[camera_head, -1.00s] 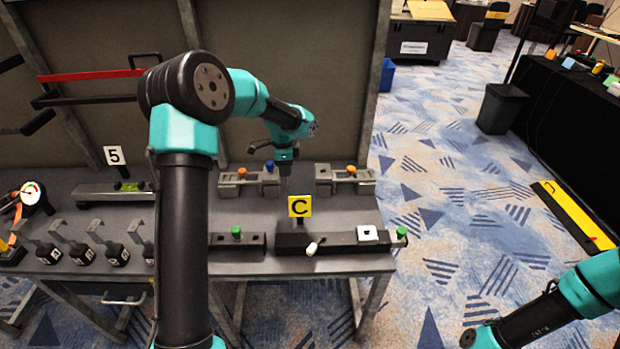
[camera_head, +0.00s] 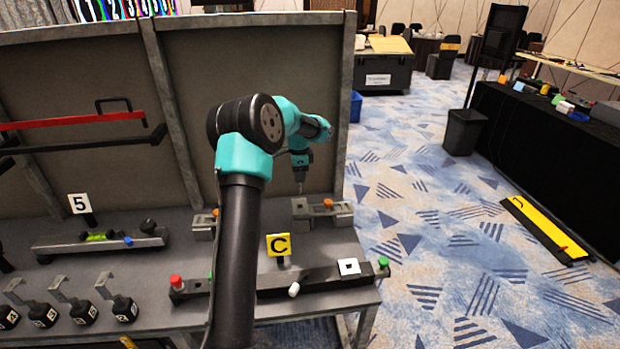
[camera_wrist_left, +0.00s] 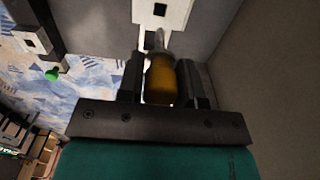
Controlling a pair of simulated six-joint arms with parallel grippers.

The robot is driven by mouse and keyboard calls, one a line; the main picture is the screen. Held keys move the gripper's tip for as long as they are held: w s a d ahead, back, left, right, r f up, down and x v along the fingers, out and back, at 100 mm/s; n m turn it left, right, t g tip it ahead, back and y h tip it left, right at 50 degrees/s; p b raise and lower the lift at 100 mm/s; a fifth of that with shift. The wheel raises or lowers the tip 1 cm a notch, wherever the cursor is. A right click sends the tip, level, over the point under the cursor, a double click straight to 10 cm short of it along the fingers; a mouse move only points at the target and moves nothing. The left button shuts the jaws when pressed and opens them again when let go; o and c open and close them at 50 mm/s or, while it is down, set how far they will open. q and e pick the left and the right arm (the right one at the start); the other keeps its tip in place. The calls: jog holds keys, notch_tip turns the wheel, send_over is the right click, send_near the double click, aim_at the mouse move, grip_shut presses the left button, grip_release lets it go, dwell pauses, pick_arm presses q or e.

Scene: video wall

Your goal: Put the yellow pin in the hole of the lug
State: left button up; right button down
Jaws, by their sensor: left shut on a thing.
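My left gripper (camera_head: 300,187) is at the back of the bench, just above the right-hand grey bracket fixture (camera_head: 340,213). In the left wrist view its fingers (camera_wrist_left: 163,82) are shut on the yellow pin (camera_wrist_left: 160,79), which shows amber with a grey metal tip. The tip points at a pale plate (camera_wrist_left: 177,18) with a dark square hole, which looks like the lug. The tip is close below the hole in the picture and not seen inside it; contact is unclear. The pin is too small to make out in the head view. My right gripper is not in view.
An orange knob (camera_head: 327,203) is by the right fixture. The upright panel (camera_head: 255,75) closes off the back.

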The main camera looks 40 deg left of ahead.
pick_arm(q)
jog(key=shift+f, duration=0.15)
jog(key=shift+f, duration=2.3)
jog(key=shift+f, duration=3.6)
dwell(0.8)
jog(key=o, duration=1.5)
jog(key=shift+r, duration=0.1)
